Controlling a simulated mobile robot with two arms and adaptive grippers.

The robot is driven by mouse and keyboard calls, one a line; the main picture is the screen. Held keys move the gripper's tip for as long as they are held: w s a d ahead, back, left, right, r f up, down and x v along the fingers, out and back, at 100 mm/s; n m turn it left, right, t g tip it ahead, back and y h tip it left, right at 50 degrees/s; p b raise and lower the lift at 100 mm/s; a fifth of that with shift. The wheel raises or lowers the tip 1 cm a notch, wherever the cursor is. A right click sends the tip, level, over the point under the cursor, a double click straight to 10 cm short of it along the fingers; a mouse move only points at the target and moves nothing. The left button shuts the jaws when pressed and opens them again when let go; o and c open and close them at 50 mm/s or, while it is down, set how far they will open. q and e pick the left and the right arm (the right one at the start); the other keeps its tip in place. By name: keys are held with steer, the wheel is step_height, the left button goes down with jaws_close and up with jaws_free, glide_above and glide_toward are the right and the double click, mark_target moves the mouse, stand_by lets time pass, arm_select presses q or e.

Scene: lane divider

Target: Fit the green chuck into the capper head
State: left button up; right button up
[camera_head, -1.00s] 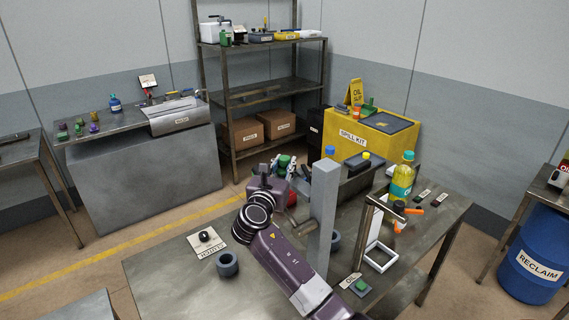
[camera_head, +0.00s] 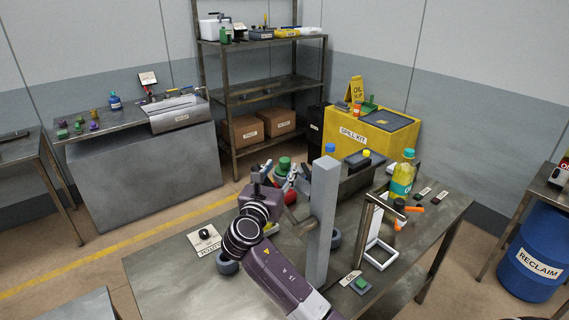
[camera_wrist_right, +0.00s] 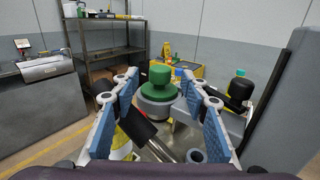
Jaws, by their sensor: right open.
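A green stepped round piece, which looks like the green chuck (camera_wrist_right: 159,80), sits on a grey round base in the right wrist view. It also shows in the head view (camera_head: 285,163), just beyond my right gripper. My right gripper (camera_wrist_right: 160,112) is open, its blue-padded fingers spread on either side of the line to the green piece, with nothing held. In the head view the same gripper (camera_head: 279,175) is partly hidden by its own wrist. I cannot tell for sure which part is the capper head. My left gripper is not in view.
A tall grey post (camera_head: 322,220) stands right of my arm. Beyond it are a dark stand with a white square frame (camera_head: 381,255), and a bottle (camera_head: 402,178). A grey ring (camera_head: 228,263) lies near my wrist.

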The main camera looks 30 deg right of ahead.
steer(key=v, duration=0.7)
steer(key=shift+s, duration=0.15)
stand_by(0.3)
